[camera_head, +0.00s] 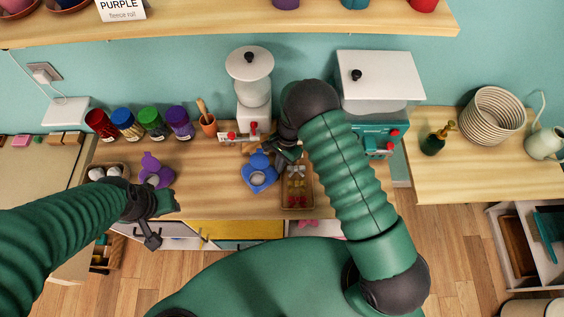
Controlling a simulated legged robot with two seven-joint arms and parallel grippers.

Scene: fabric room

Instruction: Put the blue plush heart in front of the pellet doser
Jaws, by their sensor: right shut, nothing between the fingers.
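A blue plush piece (259,171) with a pale round patch lies on the wooden worktop, in front of the white machine with a clear hopper (254,91), which looks like the pellet doser. I cannot make out a clear heart outline on it. My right gripper (287,153) is shut and empty, just right of and behind the blue piece, in front of the machine's base. Its arm hides part of the worktop. My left gripper (161,219) is open and empty near the worktop's front edge, below a purple plush piece (156,170).
A small tray (285,203) with bows and red bits sits right of the blue piece. Several coloured jars (138,125) and a terracotta pot (208,126) stand behind. A teal machine (370,134) stands right. Worktop between the purple and blue pieces is clear.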

